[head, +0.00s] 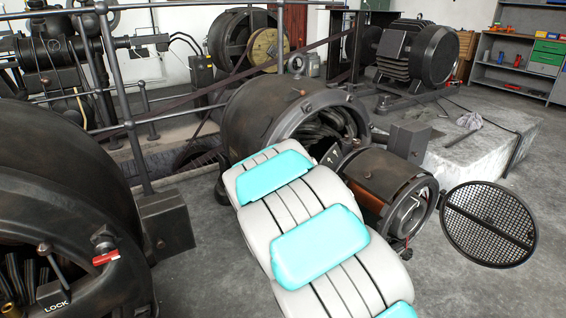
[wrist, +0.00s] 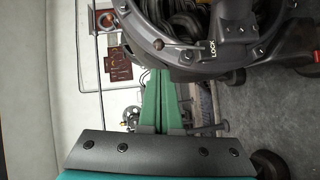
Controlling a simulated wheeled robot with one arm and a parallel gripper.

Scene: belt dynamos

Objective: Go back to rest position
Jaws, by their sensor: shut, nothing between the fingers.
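My gripper (wrist: 160,75) shows in the wrist view with its two green fingers together and nothing between them. In the head view my white and cyan arm reaches from the lower right toward the middle dynamo (head: 250,112). My gripper is hidden there behind the arm.
A dynamo with a red-tipped lever (head: 106,257) stands at the near left. A round mesh cover (head: 488,224) hangs open at right. Metal railings (head: 118,90) run at the left. A motor (head: 415,52) sits on a concrete plinth (head: 470,150). Floor (head: 475,290) is clear at lower right.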

